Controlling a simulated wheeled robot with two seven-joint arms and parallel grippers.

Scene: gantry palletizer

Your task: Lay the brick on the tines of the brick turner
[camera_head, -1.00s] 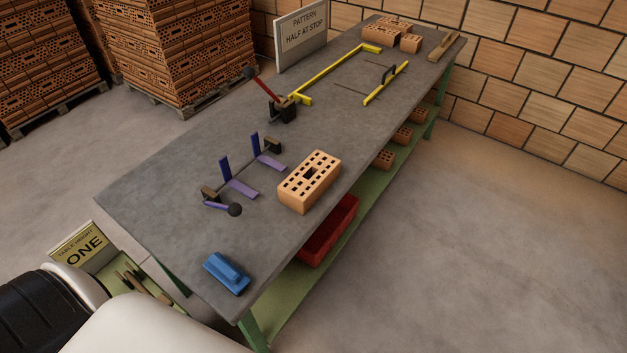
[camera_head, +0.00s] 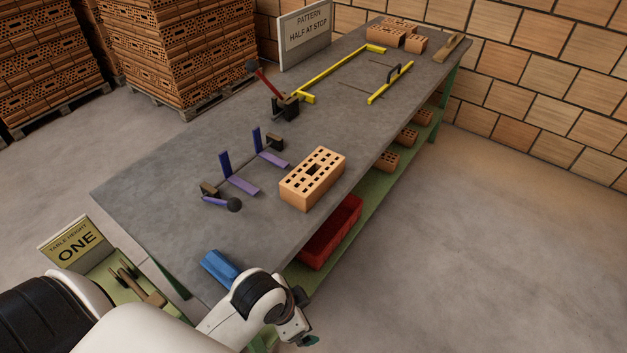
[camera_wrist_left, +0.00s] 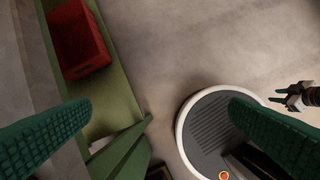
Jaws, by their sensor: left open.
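The orange perforated brick (camera_head: 312,180) lies flat on the grey table, just right of the brick turner and apart from it. The brick turner (camera_head: 243,184) has two flat purple tines, two upright blue-purple plates, dark end blocks and a lever with a black knob. Its tines are bare. My left gripper (camera_head: 308,341) is low past the table's near right edge, well short of the brick and partly cut off by the frame. In the left wrist view its green-padded fingers (camera_wrist_left: 160,110) are wide apart with nothing between them. My right gripper (camera_wrist_left: 292,96) shows small at that view's right edge.
A blue block-shaped tool (camera_head: 219,268) lies at the table's near end, partly hidden by my arm. A red bin (camera_head: 331,235) sits on the green shelf below. A red-handled device (camera_head: 283,101) and yellow guides (camera_head: 338,72) stand farther back. Floor on the right is clear.

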